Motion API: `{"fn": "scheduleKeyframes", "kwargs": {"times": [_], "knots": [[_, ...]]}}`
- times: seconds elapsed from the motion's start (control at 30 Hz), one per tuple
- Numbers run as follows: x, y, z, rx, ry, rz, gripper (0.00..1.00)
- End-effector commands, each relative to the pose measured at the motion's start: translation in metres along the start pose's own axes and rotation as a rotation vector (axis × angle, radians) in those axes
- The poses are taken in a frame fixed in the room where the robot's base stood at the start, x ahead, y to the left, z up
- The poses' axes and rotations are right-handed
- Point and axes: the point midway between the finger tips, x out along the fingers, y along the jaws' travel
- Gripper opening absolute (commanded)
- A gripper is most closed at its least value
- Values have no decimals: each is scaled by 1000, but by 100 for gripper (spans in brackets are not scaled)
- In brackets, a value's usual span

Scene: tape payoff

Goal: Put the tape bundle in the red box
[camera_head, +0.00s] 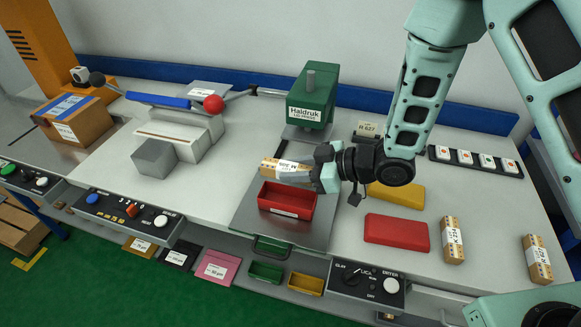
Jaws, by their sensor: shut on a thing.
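My gripper (296,173) reaches in from the right and is shut on a tan tape bundle (270,165) with a white label. The bundle lies roughly level and appears above the back part of the open red box (287,212). The red box has a white label on its front and stands on a grey metal plate in front of the green press. The gripper's fingers hide part of the bundle. The height of the bundle over the box is hard to judge. The visible inside of the box looks empty.
The green press (312,100) stands just behind the box. A flat red block (396,232) and a yellow block (396,195) lie right of the plate. A grey block (154,158) is at the left.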

Motion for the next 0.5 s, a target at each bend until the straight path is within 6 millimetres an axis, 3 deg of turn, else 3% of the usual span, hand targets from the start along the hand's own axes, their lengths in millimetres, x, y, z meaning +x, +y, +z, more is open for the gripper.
{"fn": "scheduleKeyframes", "kwargs": {"times": [0.5], "knots": [[19, 0, 44, 1, 0, 1, 6]]}}
